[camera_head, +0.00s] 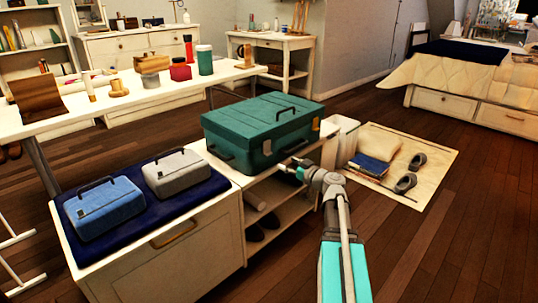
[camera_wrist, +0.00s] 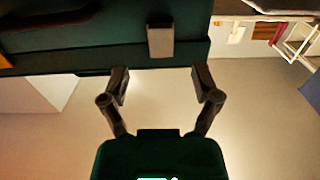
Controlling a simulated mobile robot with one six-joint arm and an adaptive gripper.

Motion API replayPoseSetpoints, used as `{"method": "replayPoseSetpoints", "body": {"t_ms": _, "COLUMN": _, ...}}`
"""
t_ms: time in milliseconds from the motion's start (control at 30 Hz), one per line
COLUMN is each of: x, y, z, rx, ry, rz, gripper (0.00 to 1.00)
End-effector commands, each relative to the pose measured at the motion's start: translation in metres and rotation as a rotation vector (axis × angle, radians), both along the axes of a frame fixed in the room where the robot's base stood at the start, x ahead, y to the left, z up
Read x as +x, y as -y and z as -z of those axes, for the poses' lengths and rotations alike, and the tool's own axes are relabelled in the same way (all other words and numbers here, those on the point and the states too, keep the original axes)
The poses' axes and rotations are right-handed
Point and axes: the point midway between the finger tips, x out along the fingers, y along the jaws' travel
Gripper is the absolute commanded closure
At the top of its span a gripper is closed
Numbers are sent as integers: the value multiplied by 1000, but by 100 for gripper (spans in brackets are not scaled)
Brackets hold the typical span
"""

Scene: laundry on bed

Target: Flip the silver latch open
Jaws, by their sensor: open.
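A dark green case (camera_head: 250,120) with a black handle on its lid sits shut on the white cabinet; its dark side (camera_wrist: 75,40) fills the top of the wrist view. A small silver latch (camera_wrist: 160,41) is on that side, upright and near the case's edge. In the head view my gripper (camera_head: 290,165) is beside the case's lower front corner.
A blue case (camera_head: 104,208) and a grey case (camera_head: 178,174) sit on a navy cloth left of the green case. Open shelves (camera_head: 285,215) with shoes are below my gripper. A mat (camera_head: 425,180) with slippers lies on the floor to the right.

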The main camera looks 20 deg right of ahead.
Motion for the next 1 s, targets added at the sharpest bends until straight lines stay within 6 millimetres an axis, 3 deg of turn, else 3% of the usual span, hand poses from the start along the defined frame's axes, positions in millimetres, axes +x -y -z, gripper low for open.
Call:
{"method": "replayPoseSetpoints", "body": {"t_ms": 500, "x": 74, "y": -26, "z": 0, "rx": 0, "ry": 0, "rz": -1, "gripper": 20}}
{"method": "replayPoseSetpoints", "body": {"t_ms": 733, "x": 88, "y": -32, "z": 0, "rx": 0, "ry": 0, "rz": 0, "gripper": 20}}
{"method": "replayPoseSetpoints", "body": {"t_ms": 1000, "x": 90, "y": -33, "z": 0, "rx": 0, "ry": 0, "rz": 0, "gripper": 20}}
